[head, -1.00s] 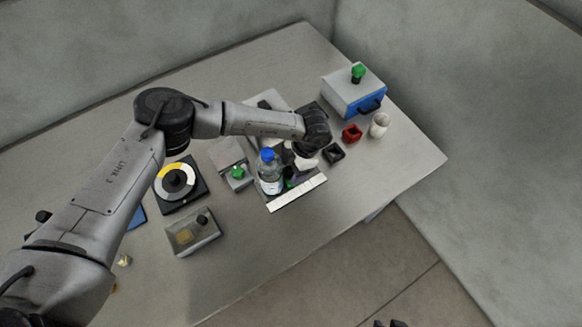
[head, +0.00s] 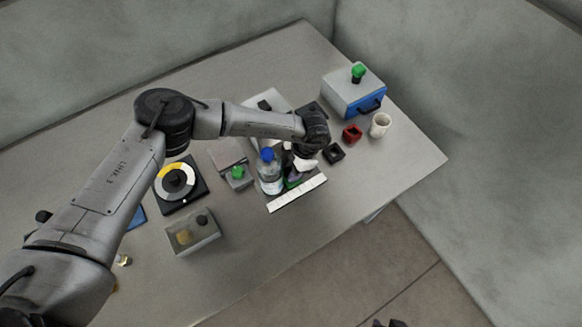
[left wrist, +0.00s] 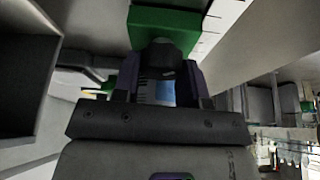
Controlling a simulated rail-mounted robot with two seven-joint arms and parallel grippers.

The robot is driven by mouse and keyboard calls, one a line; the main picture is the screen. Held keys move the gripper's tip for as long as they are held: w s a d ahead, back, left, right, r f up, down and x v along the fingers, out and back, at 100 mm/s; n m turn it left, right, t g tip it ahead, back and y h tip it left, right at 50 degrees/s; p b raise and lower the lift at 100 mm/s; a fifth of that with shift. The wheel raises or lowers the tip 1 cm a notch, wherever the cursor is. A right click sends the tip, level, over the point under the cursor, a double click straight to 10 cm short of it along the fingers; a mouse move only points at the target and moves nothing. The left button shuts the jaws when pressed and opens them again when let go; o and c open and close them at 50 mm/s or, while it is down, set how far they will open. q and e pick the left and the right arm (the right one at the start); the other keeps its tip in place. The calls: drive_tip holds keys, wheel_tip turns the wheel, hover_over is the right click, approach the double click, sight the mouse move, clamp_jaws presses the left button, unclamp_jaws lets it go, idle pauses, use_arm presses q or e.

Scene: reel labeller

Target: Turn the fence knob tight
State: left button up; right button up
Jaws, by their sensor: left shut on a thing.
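My left gripper (left wrist: 163,85) is shut on the dark fence knob (left wrist: 160,55), which stands between its two fingers in the left wrist view. A green block (left wrist: 165,22) is just beyond the knob. In the head view my left gripper (head: 297,172) reaches down behind the blue-capped bottle, at the ruled white strip (head: 298,193). The knob is hidden there by the gripper and bottle. Dark tips that seem to be my right gripper (head: 389,323) barely show at the bottom edge, too cut off to read.
The clear bottle (head: 268,172) stands close to the left gripper. A small black box (head: 334,153), red box (head: 352,133) and white cup (head: 380,125) are to the right. A blue-fronted box (head: 352,92) is behind them. The front right table is clear.

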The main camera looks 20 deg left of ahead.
use_arm(q)
drive_tip(key=shift+m+t, duration=0.3)
drive_tip(key=shift+m, duration=0.4)
drive_tip(key=o, duration=0.9)
drive_tip(key=v, duration=1.4)
drive_tip(key=shift+d+f, duration=0.15)
